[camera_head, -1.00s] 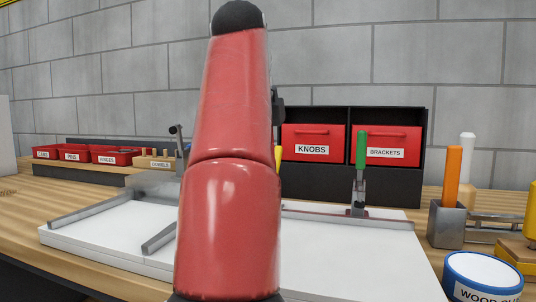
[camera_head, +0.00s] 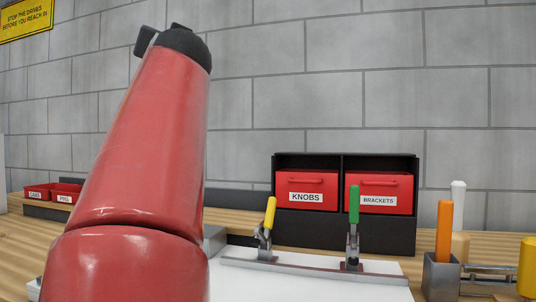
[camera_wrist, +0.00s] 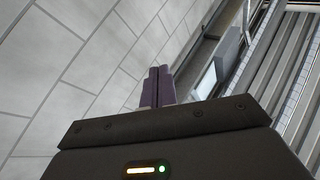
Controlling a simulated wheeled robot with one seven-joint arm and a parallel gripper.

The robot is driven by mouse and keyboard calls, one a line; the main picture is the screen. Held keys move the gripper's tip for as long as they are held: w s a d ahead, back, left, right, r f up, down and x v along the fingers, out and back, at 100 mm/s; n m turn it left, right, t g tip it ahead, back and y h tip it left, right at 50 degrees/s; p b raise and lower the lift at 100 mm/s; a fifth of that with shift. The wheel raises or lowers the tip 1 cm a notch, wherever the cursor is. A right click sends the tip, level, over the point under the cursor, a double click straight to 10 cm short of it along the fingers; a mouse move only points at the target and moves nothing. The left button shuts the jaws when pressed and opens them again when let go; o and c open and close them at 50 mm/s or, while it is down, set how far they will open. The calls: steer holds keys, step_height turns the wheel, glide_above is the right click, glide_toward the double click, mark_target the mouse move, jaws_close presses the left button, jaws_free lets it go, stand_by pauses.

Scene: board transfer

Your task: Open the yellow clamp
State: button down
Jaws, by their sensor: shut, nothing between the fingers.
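The yellow clamp (camera_head: 269,228) stands on a metal rail at the back of the white board (camera_head: 255,285), with its yellow handle upright and leaning slightly right. In the head view it shows just right of my red arm, clear of it. A green-handled clamp (camera_head: 353,225) stands to its right on the same rail. My gripper (camera_wrist: 158,86) shows in the wrist view, its two fingers together and empty, pointing up past a grey block wall. The gripper is outside the head view, so its distance from the yellow clamp cannot be told.
A black cabinet (camera_head: 345,235) with red KNOBS and BRACKETS drawers stands behind the clamps. An orange-handled tool (camera_head: 444,230) stands in a grey holder at the right. Red bins (camera_head: 66,193) sit at the far left. My arm hides the board's left part.

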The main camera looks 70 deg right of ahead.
step_height(320, 180, down, 9)
steer(key=s+d+g+y, duration=0.1)
steer(key=s+g+y, duration=0.15)
steer(key=g, duration=0.25)
steer(key=m+g+y+p, duration=0.1)
steer(key=m+g+y, duration=0.3)
steer(key=g, duration=0.6)
glide_toward(272, 200)
steer(key=shift+m+h, duration=0.35)
steer(key=shift+m, duration=0.05)
steer(key=x, duration=0.4)
steer(key=a+f+b+x, duration=0.1)
steer(key=x, duration=0.1)
steer(key=shift+d+f, duration=0.3)
steer(key=shift+f, duration=0.1)
steer(key=shift+d, duration=0.1)
steer(key=shift+w+d+f, duration=0.15)
steer(key=shift+d+f, duration=0.05)
steer(key=shift+d, duration=0.35)
steer(key=shift+d+f, duration=0.2)
steer(key=shift+d, duration=0.25)
steer(key=shift+d+f, duration=0.2)
steer(key=shift+d, duration=0.2)
steer(key=shift+x, duration=1.65)
steer(key=shift+f, duration=0.1)
